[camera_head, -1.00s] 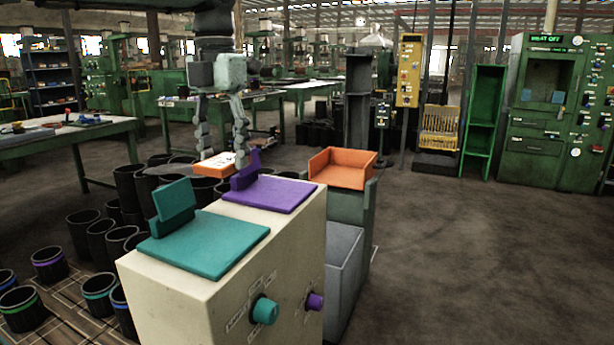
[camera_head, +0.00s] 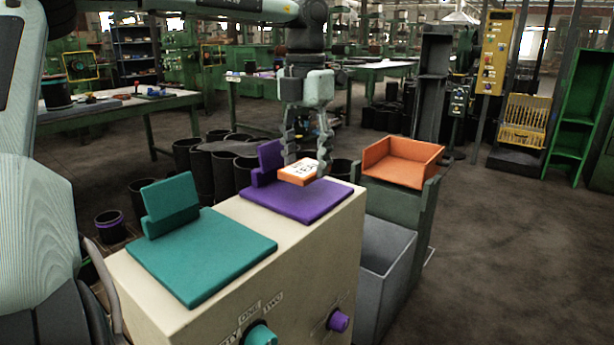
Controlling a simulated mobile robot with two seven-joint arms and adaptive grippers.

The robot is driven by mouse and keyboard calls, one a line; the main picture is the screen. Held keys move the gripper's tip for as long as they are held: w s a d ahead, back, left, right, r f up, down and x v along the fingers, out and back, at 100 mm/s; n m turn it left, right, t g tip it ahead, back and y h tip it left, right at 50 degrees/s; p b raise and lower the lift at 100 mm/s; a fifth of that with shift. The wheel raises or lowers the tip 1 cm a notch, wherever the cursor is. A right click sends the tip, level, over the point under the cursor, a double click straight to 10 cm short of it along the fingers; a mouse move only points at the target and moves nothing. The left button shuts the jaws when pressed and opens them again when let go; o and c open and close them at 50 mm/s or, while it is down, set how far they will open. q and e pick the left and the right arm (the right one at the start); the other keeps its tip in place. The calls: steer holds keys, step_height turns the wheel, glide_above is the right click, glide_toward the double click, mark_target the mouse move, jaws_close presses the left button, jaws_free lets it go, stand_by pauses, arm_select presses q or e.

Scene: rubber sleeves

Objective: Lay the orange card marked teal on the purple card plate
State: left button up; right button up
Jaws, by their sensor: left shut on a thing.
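My left gripper (camera_head: 306,160) is shut on the orange card (camera_head: 290,176), which has a white face with dark print. The print is too small to read. The card is over the purple card plate (camera_head: 300,207), toward its back, next to the plate's upright purple back piece (camera_head: 266,160). I cannot tell whether the card touches the plate or hangs just above it. The teal plate (camera_head: 205,258) with its upright back piece (camera_head: 171,200) lies bare to the left on the same cream cabinet. My right gripper is not in view.
The cream cabinet (camera_head: 300,265) has a teal knob (camera_head: 260,336) and a purple knob (camera_head: 338,321) on its front. An orange tray (camera_head: 402,165) stands to the right, above a grey bin (camera_head: 385,262). Black sleeves stand behind. The floor at right is clear.

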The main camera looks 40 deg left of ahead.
mark_target(306, 167)
arm_select(q)
steer(key=shift+f, duration=1.8)
steer(key=shift+f, duration=0.1)
steer(key=o, duration=1.1)
steer(key=shift+o, duration=0.2)
step_height(306, 167, up, 12)
